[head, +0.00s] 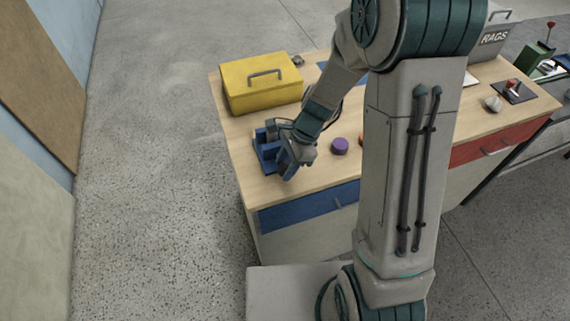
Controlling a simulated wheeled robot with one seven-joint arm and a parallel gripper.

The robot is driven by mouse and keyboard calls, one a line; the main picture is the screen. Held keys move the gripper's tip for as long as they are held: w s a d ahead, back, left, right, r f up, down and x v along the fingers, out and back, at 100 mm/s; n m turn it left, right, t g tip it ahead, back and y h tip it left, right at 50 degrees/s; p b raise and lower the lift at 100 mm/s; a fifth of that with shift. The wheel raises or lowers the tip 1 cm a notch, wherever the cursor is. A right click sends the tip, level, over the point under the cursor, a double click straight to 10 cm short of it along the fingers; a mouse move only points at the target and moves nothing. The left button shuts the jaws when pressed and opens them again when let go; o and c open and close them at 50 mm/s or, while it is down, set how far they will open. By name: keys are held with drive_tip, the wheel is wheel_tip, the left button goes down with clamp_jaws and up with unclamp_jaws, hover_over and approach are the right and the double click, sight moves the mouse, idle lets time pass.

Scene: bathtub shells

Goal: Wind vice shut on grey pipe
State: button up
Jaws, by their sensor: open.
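The blue vice (263,152) sits near the left front edge of the wooden workbench (234,133). My gripper (288,171) reaches down at the vice's right front side, close to it. The gripper is open. It overlaps the vice in this view, so I cannot tell whether they touch. A small grey piece shows at the vice's top, but I cannot tell whether it is the grey pipe. The vice handle and the gap between the jaws are too small or hidden to make out.
A yellow toolbox (247,91) stands behind the vice. A purple round object (339,146) lies to the right of my gripper. A grey RAGS box (491,53) stands at the back right. My arm hides the bench's middle.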

drive_tip(key=shift+a+f, duration=0.1)
drive_tip(key=shift+f, duration=0.2)
drive_tip(key=c, duration=0.8)
drive_tip(key=shift+f+y+b, duration=0.2)
drive_tip(key=shift+y+b, duration=0.1)
drive_tip(key=shift+b, duration=0.15)
drive_tip(key=shift+f+b, duration=0.1)
drive_tip(key=shift+b, duration=0.25)
drive_tip(key=shift+d+f+g+y+b, duration=0.15)
drive_tip(key=shift+g+y+b, duration=0.1)
drive_tip(key=shift+y+b, duration=0.35)
drive_tip(key=shift+d+r+g+y+b, duration=0.1)
drive_tip(key=shift+g+y+b, duration=0.15)
drive_tip(key=shift+y+b, duration=0.35)
drive_tip(key=shift+d+g+y+b, duration=0.15)
drive_tip(key=shift+g+y+b, duration=0.35)
drive_tip(key=shift+y, duration=0.6)
drive_tip(key=shift+d+g+y+b, duration=0.1)
drive_tip(key=shift+g+y+b, duration=0.1)
drive_tip(key=shift+y+b, duration=0.7)
drive_tip(key=shift+y, duration=0.4)
